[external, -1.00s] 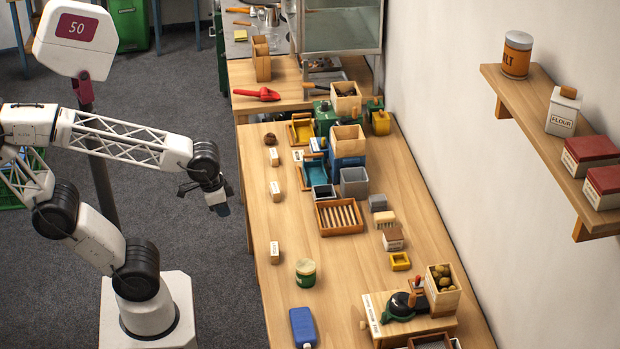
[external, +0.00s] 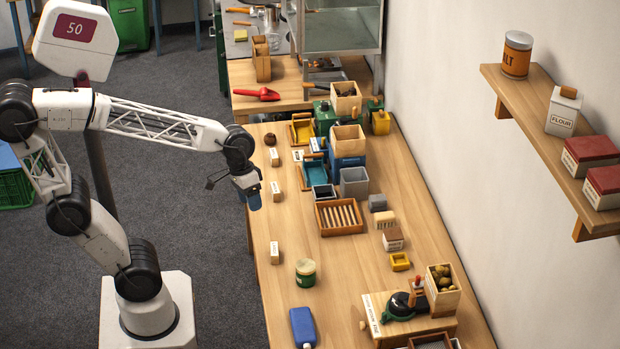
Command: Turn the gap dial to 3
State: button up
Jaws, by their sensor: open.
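My gripper (external: 250,198) is open and empty. It hangs at the left edge of the long wooden table, pointing down, near the small label blocks. A machine with a black round part and a green base (external: 400,307) stands on a wooden board at the table's near right, with a red-tipped lever and a lettered strip on the board's left edge. A wooden knob (external: 363,325) sticks out at that board's left side. The gap dial and its numbers cannot be made out at this size. My gripper is well apart from this machine.
A slatted wooden tray (external: 340,217), a grey bin (external: 354,182) and a blue machine (external: 347,165) fill the middle. A wall shelf (external: 545,140) overhangs at right.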

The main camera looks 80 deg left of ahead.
jog(key=w+a+f+n+t+h, duration=0.2)
jog(key=w+a+n+t+h, duration=0.4)
jog(key=w+a+n, duration=1.6)
jog(key=n+t+y, duration=0.6)
jog(key=n+t, duration=0.2)
jog(key=t, duration=0.2)
send_near(322, 104)
jog(key=shift+w+a+f, duration=0.1)
jog(key=shift+w+a, duration=0.1)
jog(key=shift+w, duration=1)
jog(key=shift+w+d, duration=0.2)
jog(key=shift+w, duration=1.1)
jog(key=shift+w+d, duration=0.2)
jog(key=shift+w, duration=1.05)
jog(key=shift+w+d, duration=0.15)
jog(key=shift+w, duration=1.15)
